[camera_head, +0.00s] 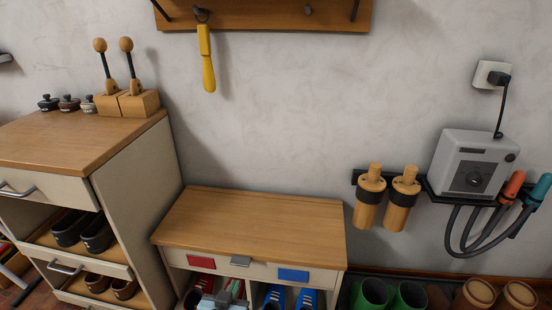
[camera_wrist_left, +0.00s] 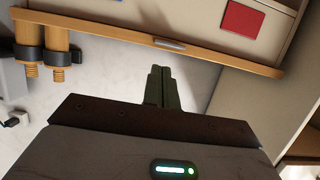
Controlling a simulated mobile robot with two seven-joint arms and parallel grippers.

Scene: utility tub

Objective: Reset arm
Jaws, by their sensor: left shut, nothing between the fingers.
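My left gripper (camera_head: 230,294) shows at the bottom edge of the head view, in front of the low bench (camera_head: 250,228). Only a small part of it is visible there. In the left wrist view its two dark green fingers (camera_wrist_left: 162,88) are together, with nothing between them. That view shows the bench upside down, with its wooden edge (camera_wrist_left: 120,37) beyond the fingertips and apart from them. My right gripper is in neither view.
A cabinet (camera_head: 135,180) with open drawers of shoes stands left. Wooden-handled tools (camera_head: 370,198) and a grey box (camera_head: 470,165) hang on the right wall. Green boots (camera_head: 410,295) stand below. A yellow-handled tool (camera_head: 207,65) hangs above. The bench top is clear.

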